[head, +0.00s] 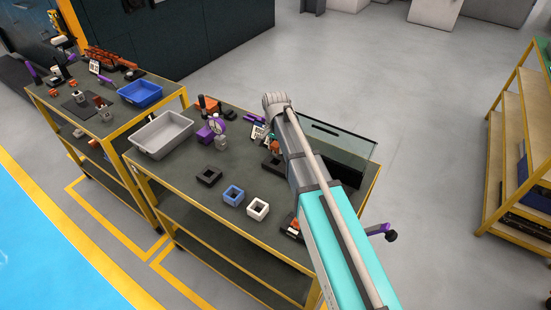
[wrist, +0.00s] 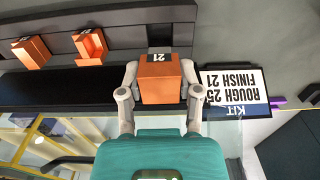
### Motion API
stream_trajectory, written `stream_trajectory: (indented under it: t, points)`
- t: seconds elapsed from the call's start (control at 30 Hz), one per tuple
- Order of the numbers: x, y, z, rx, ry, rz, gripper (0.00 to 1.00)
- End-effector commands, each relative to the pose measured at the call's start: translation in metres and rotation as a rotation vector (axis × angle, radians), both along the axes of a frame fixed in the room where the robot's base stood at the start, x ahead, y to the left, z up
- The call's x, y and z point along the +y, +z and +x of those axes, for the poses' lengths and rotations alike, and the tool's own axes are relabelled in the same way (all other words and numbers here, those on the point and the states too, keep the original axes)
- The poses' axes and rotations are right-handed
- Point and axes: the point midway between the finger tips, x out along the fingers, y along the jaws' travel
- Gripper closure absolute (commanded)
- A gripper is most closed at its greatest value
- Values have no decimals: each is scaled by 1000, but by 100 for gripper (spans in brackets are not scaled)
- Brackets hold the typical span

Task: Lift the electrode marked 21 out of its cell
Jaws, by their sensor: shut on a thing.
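In the wrist view, a copper block-shaped electrode (wrist: 162,92) sits between the two grey fingers of my gripper (wrist: 159,76), which are shut on its sides. A dark label reading 21 (wrist: 158,57), upside down in this view, shows at the block's far edge. A black rack (wrist: 112,18) runs behind it. Two more copper electrodes, one solid (wrist: 31,52) and one with a slot (wrist: 91,47), stand to the left along the rack. Whether the held block's lower end is still in its cell cannot be told. In the head view my arm hides the gripper and the held electrode.
A white card (wrist: 234,85) reading rough 25, finish 21 stands close right of the held electrode. On the bench in the head view are a grey bin (head: 161,134), a blue square block (head: 233,195), a white one (head: 258,209) and a black one (head: 209,176). A clear panel (head: 340,140) stands behind my arm.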

Motion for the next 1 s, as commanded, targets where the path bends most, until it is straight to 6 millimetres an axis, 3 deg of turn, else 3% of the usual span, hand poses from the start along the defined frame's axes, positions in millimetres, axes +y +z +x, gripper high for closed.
stream_trajectory:
  t: [0.53, 1.0]
  points:
    - [0, 29, 0, 0, 0, 0, 100]
    - [0, 31, 0, 0, 0, 0, 100]
